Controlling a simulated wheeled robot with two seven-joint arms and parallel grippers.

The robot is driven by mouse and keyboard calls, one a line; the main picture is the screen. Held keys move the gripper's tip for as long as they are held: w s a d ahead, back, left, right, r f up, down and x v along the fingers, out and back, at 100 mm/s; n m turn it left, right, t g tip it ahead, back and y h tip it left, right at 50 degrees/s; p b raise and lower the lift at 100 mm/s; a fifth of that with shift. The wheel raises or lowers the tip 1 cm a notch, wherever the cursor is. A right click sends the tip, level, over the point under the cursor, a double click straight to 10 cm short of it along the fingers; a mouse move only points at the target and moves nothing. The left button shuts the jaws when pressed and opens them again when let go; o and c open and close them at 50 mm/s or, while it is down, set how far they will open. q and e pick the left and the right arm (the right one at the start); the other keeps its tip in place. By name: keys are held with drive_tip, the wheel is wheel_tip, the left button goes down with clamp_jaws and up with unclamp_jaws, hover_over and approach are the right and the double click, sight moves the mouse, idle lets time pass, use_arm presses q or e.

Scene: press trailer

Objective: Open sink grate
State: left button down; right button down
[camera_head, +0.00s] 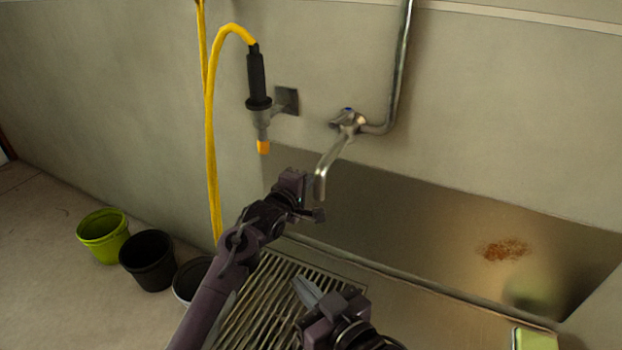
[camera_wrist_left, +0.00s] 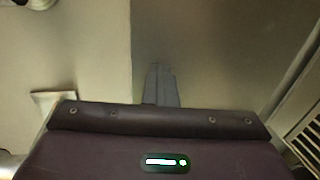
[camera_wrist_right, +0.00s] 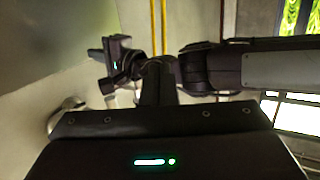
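The sink grate (camera_head: 262,297), a panel of parallel metal bars, lies flat at the left end of the steel sink top; my arms hide parts of it. Its bars also show at the right edge of the left wrist view (camera_wrist_left: 309,139). My left gripper (camera_head: 308,196) is raised beyond the grate, near the tap spout. Its fingers lie together with nothing between them in the left wrist view (camera_wrist_left: 161,84). My right gripper (camera_head: 304,289) is above the grate's right part, pointing up-left; its fingers look closed and empty in the right wrist view (camera_wrist_right: 156,82).
The tap (camera_head: 330,165) hangs close to my left gripper. A yellow hose (camera_head: 211,130) with a black nozzle (camera_head: 257,78) hangs on the wall. Green (camera_head: 102,237) and black (camera_head: 147,262) buckets stand on the floor left. A green sponge-like block (camera_head: 534,339) is at lower right.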

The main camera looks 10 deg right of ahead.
use_arm(q)
drive_tip(key=shift+b+x, duration=0.65)
drive_tip(key=shift+x, duration=0.2)
use_arm(e)
wheel_tip(320, 180, up, 11)
drive_tip(key=t+y, duration=0.2)
drive_tip(key=t, duration=0.3)
drive_tip(key=shift+w+d+f, duration=0.15)
drive_tip(key=shift+w+d, duration=0.05)
drive_tip(key=shift+d, duration=0.15)
use_arm(q)
drive_tip(key=shift+r, duration=0.2)
drive_tip(key=c, duration=2.2)
unclamp_jaws()
drive_tip(key=c, duration=1.3)
unclamp_jaws()
